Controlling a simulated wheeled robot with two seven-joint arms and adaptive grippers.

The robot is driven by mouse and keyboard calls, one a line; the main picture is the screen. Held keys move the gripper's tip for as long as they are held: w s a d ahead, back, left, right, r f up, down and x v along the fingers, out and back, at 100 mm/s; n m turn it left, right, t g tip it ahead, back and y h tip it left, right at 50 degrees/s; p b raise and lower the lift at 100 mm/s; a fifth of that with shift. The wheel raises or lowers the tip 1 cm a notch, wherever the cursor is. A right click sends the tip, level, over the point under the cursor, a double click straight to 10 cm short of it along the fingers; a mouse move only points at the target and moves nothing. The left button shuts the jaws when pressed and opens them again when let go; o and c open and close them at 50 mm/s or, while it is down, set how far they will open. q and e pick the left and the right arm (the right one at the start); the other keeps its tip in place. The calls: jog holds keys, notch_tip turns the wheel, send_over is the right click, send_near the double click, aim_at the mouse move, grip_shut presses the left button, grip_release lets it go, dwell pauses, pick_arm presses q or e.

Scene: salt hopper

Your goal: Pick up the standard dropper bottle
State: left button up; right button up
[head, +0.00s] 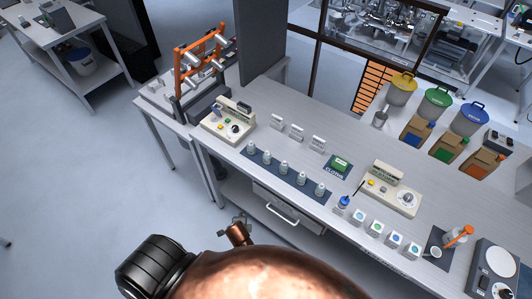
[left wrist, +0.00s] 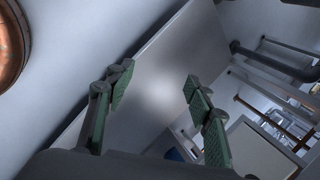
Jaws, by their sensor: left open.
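A row of several small pale bottles (head: 285,168) stands upright on a dark mat (head: 264,164) along the front of the bench. The labels are too small to read, so I cannot tell which one is the standard dropper bottle. My left gripper (left wrist: 157,82) is open, with green pads apart and nothing between them. It faces a plain grey panel, and no bottle shows in the left wrist view. My right gripper is in neither view.
A bench device with a dial (head: 228,124) stands left of the row, and another (head: 391,189) stands to its right. Several small labelled boxes (head: 376,228) line the front edge. An orange rack (head: 200,58) is at back left. A drawer (head: 288,206) is under the bench.

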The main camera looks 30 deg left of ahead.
pick_arm(q)
jog(key=w+r+m+t+y+p, duration=0.15)
jog(key=w+r, duration=0.25)
jog(key=r, duration=0.8)
pick_arm(e)
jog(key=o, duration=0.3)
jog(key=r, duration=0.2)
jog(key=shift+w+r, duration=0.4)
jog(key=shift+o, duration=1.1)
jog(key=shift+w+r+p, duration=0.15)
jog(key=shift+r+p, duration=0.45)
jog(key=shift+p, duration=0.15)
pick_arm(q)
jog(key=m+t+y+p, duration=0.15)
jog(key=m+t, duration=0.35)
jog(key=m, duration=1.1)
send_near(267, 160)
jog(key=x, duration=0.4)
jog(key=shift+w, duration=0.15)
jog(key=shift+w+m+t, duration=0.3)
jog(key=shift+m+t, duration=0.05)
jog(key=shift+s+a+f+x, duration=0.1)
jog(key=shift+x, duration=1.15)
jog(key=shift+s+a+f+x, duration=0.1)
jog(key=shift+x, duration=1.1)
jog(key=shift+s+f+x, duration=0.1)
jog(key=shift+x, duration=1.15)
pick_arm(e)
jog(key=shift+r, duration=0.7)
